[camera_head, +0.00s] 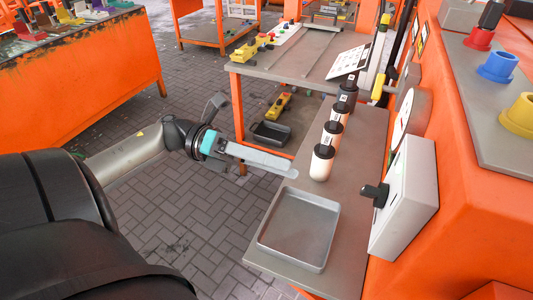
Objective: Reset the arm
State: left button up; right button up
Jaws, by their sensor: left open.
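My left arm comes in from the left, with a black and grey forearm and a black wrist. Its left gripper (268,160), with a teal band and a long grey finger, is held out in front of the narrow grey shelf (352,192). It is open, and nothing shows in it. Its fingertip appears close to the nearest white bottle (321,163) in the picture; I cannot tell the distance between them. My right gripper is not in view.
A grey tray (300,229) sits on the shelf near its front end. Several bottles stand behind it. A white switch box (408,200) is on the orange machine (460,180) at right. Orange workbenches (85,75) stand behind, with open paved floor (195,215) between.

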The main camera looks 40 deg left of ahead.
pick_arm(q)
jog(key=shift+v, duration=1)
